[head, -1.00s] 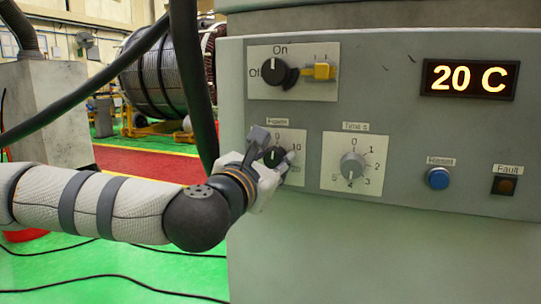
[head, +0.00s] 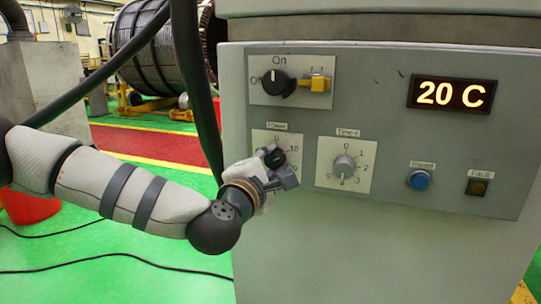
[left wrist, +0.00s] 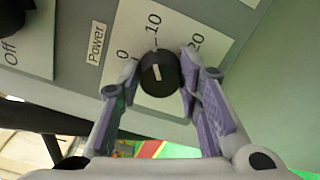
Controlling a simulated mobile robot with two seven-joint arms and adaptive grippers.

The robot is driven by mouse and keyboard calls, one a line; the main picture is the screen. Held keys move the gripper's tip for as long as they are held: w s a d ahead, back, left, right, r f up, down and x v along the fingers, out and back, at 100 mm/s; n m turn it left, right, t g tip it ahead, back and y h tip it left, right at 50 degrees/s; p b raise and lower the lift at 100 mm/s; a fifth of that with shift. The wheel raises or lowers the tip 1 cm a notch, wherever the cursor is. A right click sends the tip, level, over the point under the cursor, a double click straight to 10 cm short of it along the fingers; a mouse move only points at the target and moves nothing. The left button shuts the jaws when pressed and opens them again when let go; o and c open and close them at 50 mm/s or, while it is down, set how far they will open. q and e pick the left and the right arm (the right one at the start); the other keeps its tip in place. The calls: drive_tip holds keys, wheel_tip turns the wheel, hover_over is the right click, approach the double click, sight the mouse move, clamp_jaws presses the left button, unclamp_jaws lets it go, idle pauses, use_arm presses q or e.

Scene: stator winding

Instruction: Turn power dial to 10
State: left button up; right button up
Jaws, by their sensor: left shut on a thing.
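The power dial (head: 277,158) is a small black knob on a white plate marked 0, 10 and 20, on the grey control panel. My left gripper (head: 275,166) has its fingers on either side of the knob, partly hiding the plate. In the left wrist view the dial (left wrist: 160,76) sits between the two purple-padded fingertips of my left gripper (left wrist: 159,84), which is shut on it. The white mark on the knob faces roughly toward the 10. My right gripper does not show.
The time dial (head: 344,164) is close to the right of the power dial. An on/off switch (head: 269,84) and a yellow lever (head: 319,84) are above. A blue button (head: 419,180), a fault lamp (head: 477,187) and a "20 C" display (head: 449,95) are farther right.

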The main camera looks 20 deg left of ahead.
use_arm(q)
drive_tip(key=shift+r+m, duration=0.25)
drive_tip(key=shift+m, duration=0.15)
drive_tip(key=shift+f, duration=0.1)
drive_tip(key=o, duration=1.1)
drive_tip(key=shift+w+f, duration=0.1)
drive_tip(key=shift+o, duration=0.2)
drive_tip(key=s, duration=1.2)
drive_tip(key=shift+a, duration=0.25)
